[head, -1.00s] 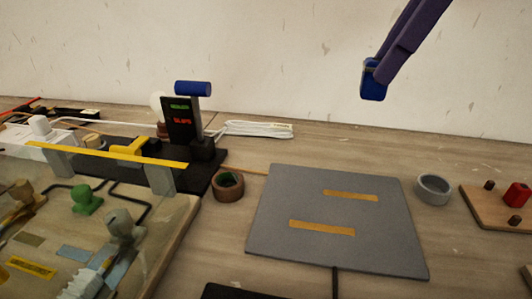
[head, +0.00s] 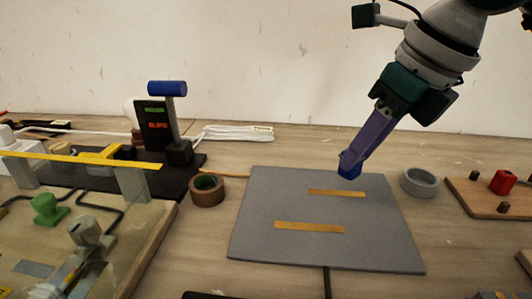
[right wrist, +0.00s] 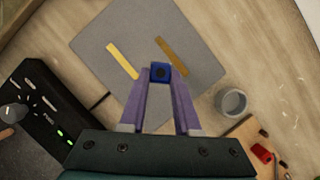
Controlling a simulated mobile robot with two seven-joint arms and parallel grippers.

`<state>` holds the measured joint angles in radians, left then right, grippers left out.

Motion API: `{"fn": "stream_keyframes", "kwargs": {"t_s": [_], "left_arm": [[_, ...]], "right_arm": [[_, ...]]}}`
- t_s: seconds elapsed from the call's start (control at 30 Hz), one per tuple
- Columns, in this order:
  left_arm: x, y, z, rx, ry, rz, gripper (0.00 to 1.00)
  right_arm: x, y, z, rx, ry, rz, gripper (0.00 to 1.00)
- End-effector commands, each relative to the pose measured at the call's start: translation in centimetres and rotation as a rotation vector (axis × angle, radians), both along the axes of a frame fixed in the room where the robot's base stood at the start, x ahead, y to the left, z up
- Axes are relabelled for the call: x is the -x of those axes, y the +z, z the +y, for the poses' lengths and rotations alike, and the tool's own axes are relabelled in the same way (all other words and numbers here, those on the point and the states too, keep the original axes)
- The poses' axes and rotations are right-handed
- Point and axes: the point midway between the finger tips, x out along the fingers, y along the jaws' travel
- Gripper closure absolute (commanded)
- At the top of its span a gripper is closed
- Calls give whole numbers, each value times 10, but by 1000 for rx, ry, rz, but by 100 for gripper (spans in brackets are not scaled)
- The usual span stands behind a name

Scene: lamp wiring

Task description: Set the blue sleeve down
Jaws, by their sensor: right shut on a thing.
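My right gripper (head: 349,164) has purple fingers and points down over the far right part of the grey mat (head: 290,255). It is shut on the blue sleeve (head: 347,170), a short blue piece at the fingertips. In the right wrist view the sleeve (right wrist: 160,72) sits between the two fingertips (right wrist: 160,76), with a dark hole facing the camera. The sleeve is close to the mat, near the far yellow strip (head: 337,193). I cannot tell whether it touches the mat. My left gripper is not in view.
A grey ring (head: 419,182) lies right of the mat, and a wooden board (head: 480,202) with a red piece is beyond it. A brown ring (head: 207,190) lies to the left. Another yellow strip (head: 310,227) is nearer.

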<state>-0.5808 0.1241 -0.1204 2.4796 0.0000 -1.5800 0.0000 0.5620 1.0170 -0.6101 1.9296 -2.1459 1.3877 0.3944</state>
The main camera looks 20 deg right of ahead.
Motion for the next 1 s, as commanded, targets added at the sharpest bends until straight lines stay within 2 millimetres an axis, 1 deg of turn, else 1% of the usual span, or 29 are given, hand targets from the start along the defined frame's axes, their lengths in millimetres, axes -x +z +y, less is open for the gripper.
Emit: {"fn": "stream_keyframes", "kwargs": {"t_s": [0.03,0.23,0.43,0.53,0.7,0.73,0.9,1.0], "left_arm": [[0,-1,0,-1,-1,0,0],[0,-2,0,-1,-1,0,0],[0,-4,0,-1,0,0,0],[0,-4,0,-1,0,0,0],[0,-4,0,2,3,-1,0],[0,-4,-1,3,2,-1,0],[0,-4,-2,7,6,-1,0],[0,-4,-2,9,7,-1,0]], "right_arm": [[1,-10,0,-1,0,4,100],[0,-28,0,-1,-1,2,100],[1,-59,0,-1,-1,3,100],[0,-65,0,-1,0,0,100],[0,-64,0,0,1,-1,100],[0,-64,0,0,1,0,67],[0,-64,0,0,1,0,48],[0,-64,0,0,1,0,39]]}}
